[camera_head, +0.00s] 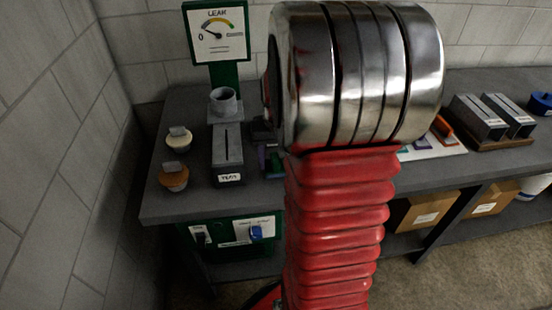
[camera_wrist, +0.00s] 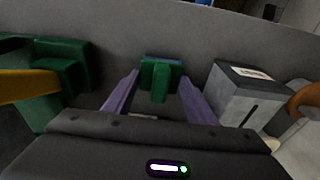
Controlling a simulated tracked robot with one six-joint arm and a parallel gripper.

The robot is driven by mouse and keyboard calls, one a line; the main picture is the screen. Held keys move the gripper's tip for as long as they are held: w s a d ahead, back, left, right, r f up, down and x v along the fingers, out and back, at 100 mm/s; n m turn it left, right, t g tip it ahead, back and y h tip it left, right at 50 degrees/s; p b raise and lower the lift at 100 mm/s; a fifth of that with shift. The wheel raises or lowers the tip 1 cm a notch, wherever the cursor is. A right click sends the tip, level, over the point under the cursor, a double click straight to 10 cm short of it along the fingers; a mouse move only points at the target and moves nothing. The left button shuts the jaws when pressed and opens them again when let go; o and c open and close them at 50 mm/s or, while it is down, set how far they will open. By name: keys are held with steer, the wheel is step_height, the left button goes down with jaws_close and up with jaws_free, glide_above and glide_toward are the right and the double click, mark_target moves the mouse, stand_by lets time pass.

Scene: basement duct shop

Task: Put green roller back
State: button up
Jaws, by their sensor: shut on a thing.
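My gripper (camera_wrist: 159,100) has purple fingers. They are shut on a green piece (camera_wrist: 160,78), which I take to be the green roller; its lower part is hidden. In the head view, my red arm and its metal joint cover most of the gripper, and only a little green and purple (camera_head: 272,161) shows low over the bench, right of the grey TEST box. A printed mat (camera_head: 440,149) with an orange-handled tool (camera_head: 444,129) lies farther right, partly behind my arm. I cannot tell whether the green piece touches the bench.
The grey TEST box (camera_head: 227,152) stands close beside my gripper. Cream (camera_head: 178,141) and orange (camera_head: 174,178) knobbed pieces sit at left. A LEAK gauge (camera_head: 217,33) stands behind. Grey ducts (camera_head: 480,118) lie at right. A green fixture with a yellow bar (camera_wrist: 27,87) is left in the wrist view.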

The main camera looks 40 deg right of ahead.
steer(key=o, duration=1)
steer(key=shift+o, duration=0.2)
step_height(320, 180, up, 12)
steer(key=s, duration=0.1)
steer(key=shift+s+a, duration=0.2)
steer(key=shift+a, duration=0.15)
steer(key=s+a+r+n+t, duration=0.1)
steer(key=s+a+n+t, duration=0.1)
steer(key=a, duration=1.1)
steer(key=s+a+r+n+t, duration=0.1)
steer(key=s+a+n, duration=0.3)
steer(key=a, duration=0.9)
steer(key=s+t, duration=0.1)
steer(key=s, duration=0.1)
steer(key=shift+s+a+n+y, duration=0.2)
steer(key=shift+s+n+y, duration=0.1)
steer(key=shift+n, duration=0.1)
steer(key=shift+r, duration=0.1)
